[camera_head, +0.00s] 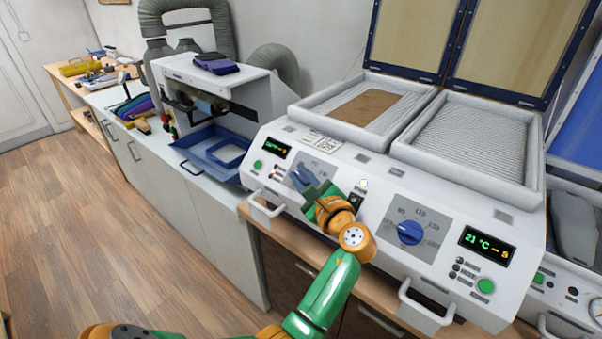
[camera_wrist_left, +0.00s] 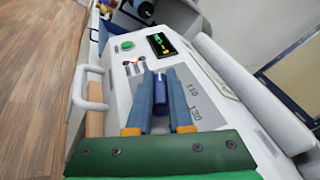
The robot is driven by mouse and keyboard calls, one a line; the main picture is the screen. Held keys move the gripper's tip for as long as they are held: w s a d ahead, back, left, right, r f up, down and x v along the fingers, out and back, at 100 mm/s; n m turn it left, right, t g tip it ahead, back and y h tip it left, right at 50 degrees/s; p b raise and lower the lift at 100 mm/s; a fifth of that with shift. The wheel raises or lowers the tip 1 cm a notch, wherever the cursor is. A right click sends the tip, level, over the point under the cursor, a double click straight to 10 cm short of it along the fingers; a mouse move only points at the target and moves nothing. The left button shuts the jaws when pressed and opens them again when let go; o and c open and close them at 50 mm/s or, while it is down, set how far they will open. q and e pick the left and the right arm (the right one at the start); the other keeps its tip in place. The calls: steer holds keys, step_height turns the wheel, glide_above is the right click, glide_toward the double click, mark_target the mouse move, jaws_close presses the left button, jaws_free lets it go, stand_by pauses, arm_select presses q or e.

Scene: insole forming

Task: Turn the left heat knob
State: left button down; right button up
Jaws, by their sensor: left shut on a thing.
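The left heat knob (camera_wrist_left: 160,97) is dark blue and sits on a grey dial plate on the machine's sloped white front panel. In the wrist view it is between the two blue-grey fingers of my left gripper (camera_wrist_left: 160,80), which is shut on it. In the head view my left gripper (camera_head: 300,177) reaches the left dial and largely hides the knob. The left display (camera_head: 276,147) is lit, but its reading is too small to make out. My right gripper is in neither view.
A second blue knob (camera_head: 410,232) sits right of my arm, beside a display (camera_head: 487,244) reading 21 °C. White handles (camera_head: 267,207) stick out from the panel's front edge. Two open padded trays (camera_head: 478,137) lie behind. A blue tray (camera_head: 212,152) stands at left.

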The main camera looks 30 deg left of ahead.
arm_select(q)
steer(key=shift+n+g, duration=1.5)
steer(key=shift+g, duration=0.4)
steer(key=shift+f, duration=0.1)
steer(key=c, duration=0.8)
jaws_free()
steer(key=shift+a, duration=0.1)
steer(key=shift+p, duration=0.3)
